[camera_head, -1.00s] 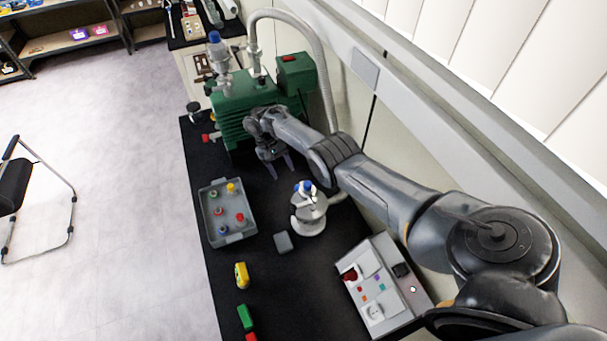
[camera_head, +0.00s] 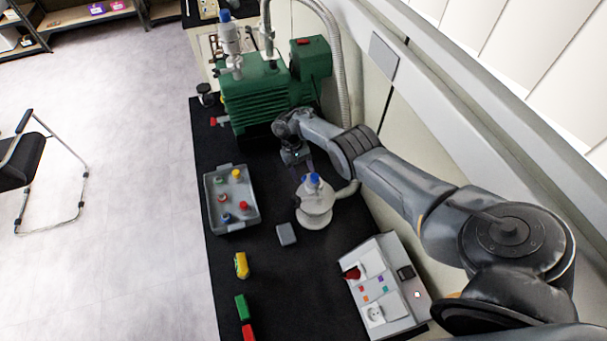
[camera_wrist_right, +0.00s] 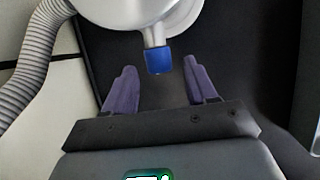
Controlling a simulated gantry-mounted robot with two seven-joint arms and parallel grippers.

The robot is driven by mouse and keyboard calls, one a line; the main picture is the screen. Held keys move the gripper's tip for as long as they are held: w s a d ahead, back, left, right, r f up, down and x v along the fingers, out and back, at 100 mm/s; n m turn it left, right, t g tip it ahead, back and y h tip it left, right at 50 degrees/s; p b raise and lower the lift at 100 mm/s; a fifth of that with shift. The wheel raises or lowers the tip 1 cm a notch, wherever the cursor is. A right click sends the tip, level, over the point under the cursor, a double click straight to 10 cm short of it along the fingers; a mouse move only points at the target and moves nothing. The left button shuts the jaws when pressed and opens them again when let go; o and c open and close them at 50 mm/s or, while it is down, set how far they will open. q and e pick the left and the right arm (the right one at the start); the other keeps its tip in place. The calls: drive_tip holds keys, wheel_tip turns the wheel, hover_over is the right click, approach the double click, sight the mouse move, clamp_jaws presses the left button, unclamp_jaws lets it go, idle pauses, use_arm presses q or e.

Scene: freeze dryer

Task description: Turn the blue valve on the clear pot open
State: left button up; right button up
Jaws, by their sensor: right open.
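The clear pot (camera_head: 316,206) looks pale and rounded and stands upright on the black bench top in the head view. Its blue valve (camera_head: 314,179) is at its top. My right gripper (camera_head: 304,168) is just behind the pot, close to the valve. In the right wrist view the blue valve (camera_wrist_right: 158,60) sits on a short pale stem from the pot (camera_wrist_right: 140,12). The two purple fingers of my right gripper (camera_wrist_right: 160,76) are apart, one on each side of the valve, with gaps between; the valve is around the fingertips. My left gripper is not in view.
A green pump (camera_head: 255,95) stands behind. A grey control box (camera_head: 400,300) is at front right. A ribbed hose (camera_wrist_right: 35,60) runs beside the pot.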

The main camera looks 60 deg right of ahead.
drive_tip(key=shift+s+f, duration=0.2)
drive_tip(key=shift+f, duration=0.2)
drive_tip(key=c, duration=1.1)
drive_tip(key=shift+o, duration=0.2)
